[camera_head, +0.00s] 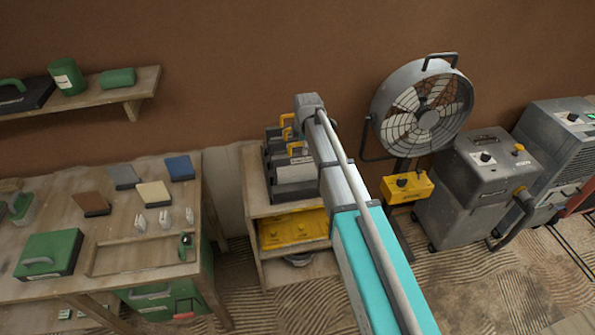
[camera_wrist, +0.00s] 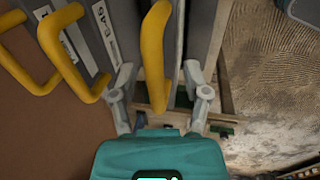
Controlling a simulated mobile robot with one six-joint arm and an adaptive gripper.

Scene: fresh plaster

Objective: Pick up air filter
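Several grey air filters (camera_head: 296,173) with yellow handles stand side by side on top of a wooden shelf unit in the head view. In the wrist view, the nearest yellow handle (camera_wrist: 157,45) lies between the two fingers of my gripper (camera_wrist: 158,82). The fingers are spread, with a visible gap on each side of the handle. Two more yellow handles (camera_wrist: 63,58) are to the left, one beside a label that seems to read E-45. In the head view, my arm covers the right side of the filters and my gripper is not clearly visible.
A yellow case (camera_head: 293,230) sits on the shelf below. A workbench (camera_head: 110,255) with sample tiles is at left. A fan (camera_head: 422,115) and grey machines (camera_head: 475,185) stand close on the right. The brown wall is just behind.

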